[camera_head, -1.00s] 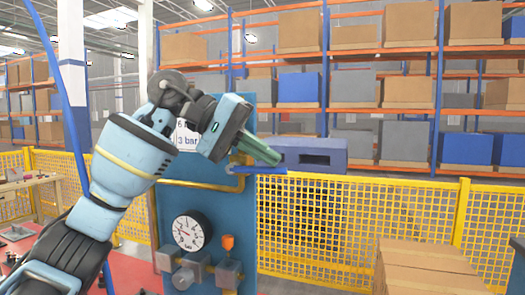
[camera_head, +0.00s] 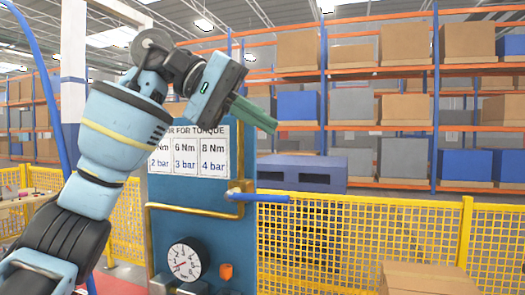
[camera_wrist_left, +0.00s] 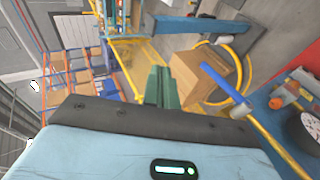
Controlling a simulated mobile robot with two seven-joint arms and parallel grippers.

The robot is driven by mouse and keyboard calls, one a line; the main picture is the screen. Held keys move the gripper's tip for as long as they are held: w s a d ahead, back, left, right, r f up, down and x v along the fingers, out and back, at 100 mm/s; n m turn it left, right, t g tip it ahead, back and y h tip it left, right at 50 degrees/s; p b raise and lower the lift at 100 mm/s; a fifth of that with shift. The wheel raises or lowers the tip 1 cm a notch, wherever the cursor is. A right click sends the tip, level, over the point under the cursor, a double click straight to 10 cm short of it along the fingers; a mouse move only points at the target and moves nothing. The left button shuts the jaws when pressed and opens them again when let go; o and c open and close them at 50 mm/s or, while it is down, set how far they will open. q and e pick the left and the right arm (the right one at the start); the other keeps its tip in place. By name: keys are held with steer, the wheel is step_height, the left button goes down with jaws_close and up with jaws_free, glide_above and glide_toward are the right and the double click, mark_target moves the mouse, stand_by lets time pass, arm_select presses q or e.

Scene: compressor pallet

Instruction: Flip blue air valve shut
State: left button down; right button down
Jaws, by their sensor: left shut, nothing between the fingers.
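The blue air valve handle (camera_head: 262,198) sticks out to the right, about level, from a brass valve body (camera_head: 237,190) at the right edge of the blue panel (camera_head: 195,222). The handle (camera_wrist_left: 220,76) also shows in the left wrist view, right of the fingers. My left gripper (camera_head: 258,115) is above the handle and clear of it in the head view. Its green fingers are together and empty; they show in the left wrist view (camera_wrist_left: 160,84) too. My right gripper is in neither view.
A brass pipe (camera_head: 190,210) runs to the valve. A gauge (camera_head: 186,260) and an orange knob (camera_head: 226,271) sit below. A torque sign (camera_head: 200,152) is above. Yellow mesh fence (camera_head: 360,235) and cardboard boxes (camera_head: 425,280) stand to the right.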

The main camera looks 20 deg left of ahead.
arm_select(q)
steer(key=r, duration=0.4)
steer(key=shift+s+a, duration=0.15)
steer(key=shift+s, duration=0.15)
steer(key=shift+w, duration=0.1)
